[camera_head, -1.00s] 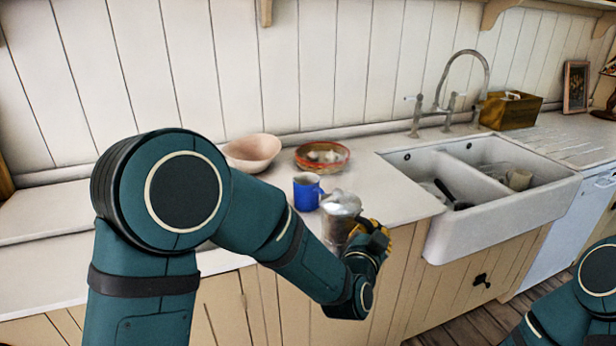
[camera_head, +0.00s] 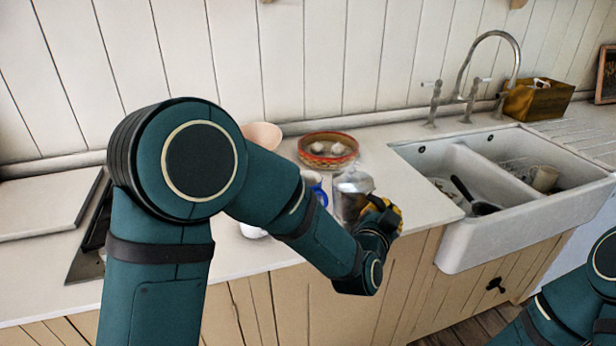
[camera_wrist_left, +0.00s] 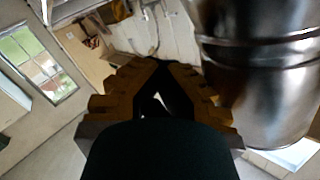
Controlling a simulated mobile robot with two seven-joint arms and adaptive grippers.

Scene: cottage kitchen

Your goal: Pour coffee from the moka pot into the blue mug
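The silver moka pot (camera_head: 351,193) is roughly upright near the counter's front edge, left of the sink. The blue mug (camera_head: 313,183) stands on the counter just left of the pot, partly hidden by my left arm. My left gripper (camera_head: 383,214), with yellow fingers, is at the pot's right side and appears shut on its handle, which is mostly hidden. In the left wrist view the fingers (camera_wrist_left: 165,68) come together beside the pot's shiny body (camera_wrist_left: 262,70). I cannot tell whether the pot's base touches the counter. My right gripper is out of view.
A red patterned bowl (camera_head: 327,150) holding pale items and a pink bowl (camera_head: 262,135) stand behind the mug. A white object (camera_head: 252,231) is partly hidden under my left arm. The double sink (camera_head: 470,228) is at right, with a pan and a mug inside.

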